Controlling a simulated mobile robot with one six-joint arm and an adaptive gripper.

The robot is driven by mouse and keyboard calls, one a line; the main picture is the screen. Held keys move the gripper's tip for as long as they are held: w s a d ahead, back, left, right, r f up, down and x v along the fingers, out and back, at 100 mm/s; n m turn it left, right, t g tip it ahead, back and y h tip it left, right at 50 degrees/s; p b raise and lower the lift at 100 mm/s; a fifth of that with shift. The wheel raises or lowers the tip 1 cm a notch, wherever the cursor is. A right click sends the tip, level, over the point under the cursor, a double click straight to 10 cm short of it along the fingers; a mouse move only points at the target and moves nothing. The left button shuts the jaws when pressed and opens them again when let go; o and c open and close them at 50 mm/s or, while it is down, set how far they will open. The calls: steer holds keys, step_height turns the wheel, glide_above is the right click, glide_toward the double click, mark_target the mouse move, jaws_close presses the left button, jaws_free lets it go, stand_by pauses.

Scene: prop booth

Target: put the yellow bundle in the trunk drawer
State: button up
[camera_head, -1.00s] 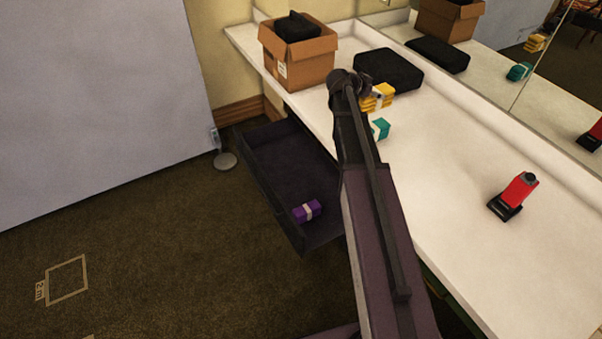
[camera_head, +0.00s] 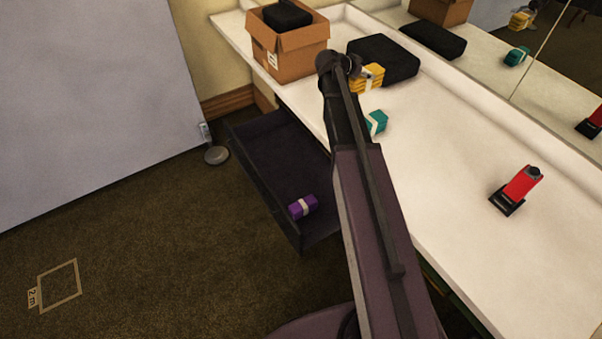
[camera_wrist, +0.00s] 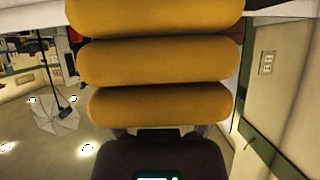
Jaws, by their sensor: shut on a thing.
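The yellow bundle (camera_head: 368,78) with a pale band shows above the white counter in the head view, beside the end of my arm. It fills the upper middle of the wrist view (camera_wrist: 160,62) as stacked yellow rolls. My gripper (camera_wrist: 160,132) is shut on it; the fingers are mostly hidden behind the bundle and the wrist. The open dark trunk drawer (camera_head: 265,190) juts out below the counter's front edge, left of my arm. A purple bundle (camera_head: 302,206) with a pale band lies inside it near its front end.
A teal bundle (camera_head: 376,122) lies on the white counter (camera_head: 440,170) near my arm. A cardboard box (camera_head: 289,52) holding a black case, a black flat case (camera_head: 384,60) and a red-and-black object (camera_head: 517,190) stand there too. A mirror (camera_head: 545,60) runs along the back.

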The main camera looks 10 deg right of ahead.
steer(key=shift+w+a+f+b, duration=0.2)
steer(key=shift+a+f+b, duration=0.2)
steer(key=w+a+f+n+t+y+b, duration=0.45)
steer(key=a+f+n+y+b, duration=0.35)
steer(key=a, duration=0.6)
steer(key=w+a+f+n+t+y+b, duration=0.5)
steer(key=a+f+n+b, duration=0.4)
steer(key=a, duration=0.4)
steer(key=s+d+f+g+y+b, duration=0.1)
steer(key=s+f+b, duration=0.2)
steer(key=f+b, duration=1.1)
steer(key=s+d+f+n+g+y+b, duration=0.1)
steer(key=s+f+b, duration=0.3)
steer(key=f+b, duration=1)
steer(key=shift+s+f+y+b, duration=0.25)
steer(key=shift+f+y+b, duration=0.05)
steer(key=shift+f+b, duration=0.05)
steer(key=shift+d, duration=0.1)
step_height(320, 180, down, 6)
steer(key=b, duration=0.6)
